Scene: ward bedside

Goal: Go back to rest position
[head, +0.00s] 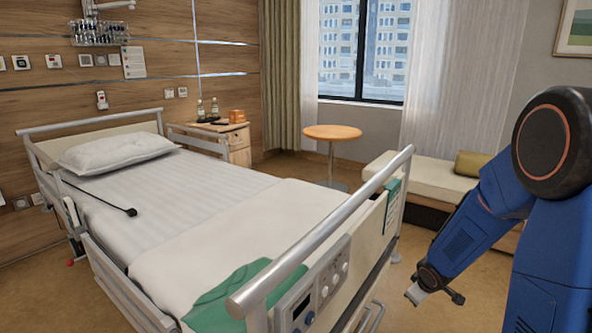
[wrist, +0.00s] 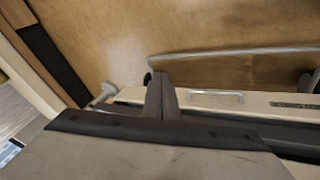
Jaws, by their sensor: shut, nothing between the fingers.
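My gripper (head: 415,295) is at the lower right of the head view, just off the foot end of the bed, at the end of my blue arm. In the wrist view its two dark fingers (wrist: 161,80) are together and hold nothing. The gripper body fills the bottom of that view. Its fingertips seem apart from everything, though the exact gap cannot be told.
The hospital bed (head: 215,190) fills the left and middle, with a metal foot rail (head: 320,230) nearest my gripper. A bench (head: 430,180) stands behind my arm. A round table (head: 332,132) and bedside cabinet (head: 238,150) stand farther back. Brown floor (wrist: 100,40) shows in the wrist view.

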